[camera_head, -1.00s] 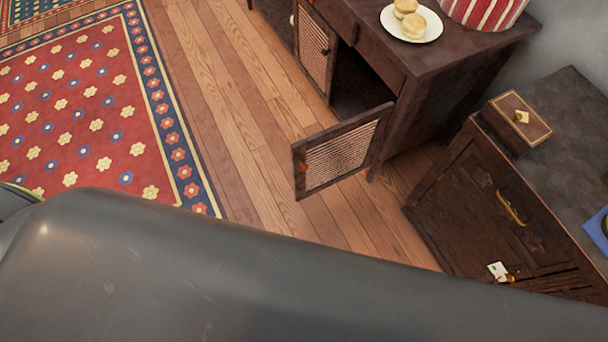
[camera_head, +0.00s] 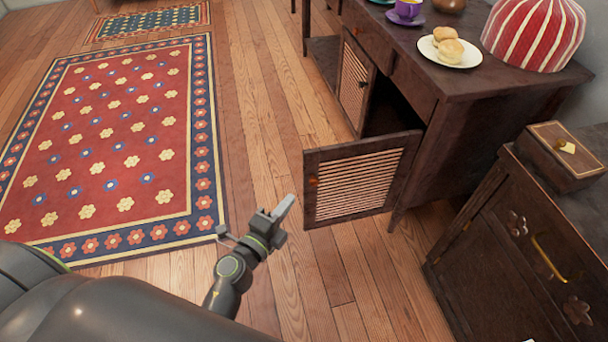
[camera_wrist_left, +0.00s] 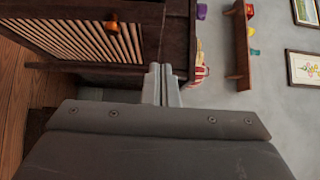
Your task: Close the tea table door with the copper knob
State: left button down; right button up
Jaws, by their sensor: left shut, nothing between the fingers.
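The tea table (camera_head: 462,120) is dark wood and stands at the right of the head view. Its slatted door (camera_head: 360,178) is swung wide open, showing a dark interior. A small copper knob (camera_head: 312,181) sits near the door's free edge; the knob also shows in the left wrist view (camera_wrist_left: 112,27). My left gripper (camera_head: 284,207) is shut and empty, just left of the door's free edge and apart from it. Its shut fingertips show in the left wrist view (camera_wrist_left: 160,68). My right gripper is not in view.
A plate with buns (camera_head: 450,52), a purple cup (camera_head: 407,10) and a red striped cosy (camera_head: 533,35) stand on top. A dark cabinet (camera_head: 500,250) is at the right. The wooden floor left of the door is clear.

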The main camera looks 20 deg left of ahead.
pick_arm(q)
send_near(310, 154)
jog(key=w+d, duration=0.3)
jog(key=d, duration=0.1)
jog(key=shift+w+a+f+b, duration=0.15)
jog(key=shift+w+a+b, duration=0.25)
jog(key=shift+w+a, duration=1)
jog(key=shift+w, duration=0.15)
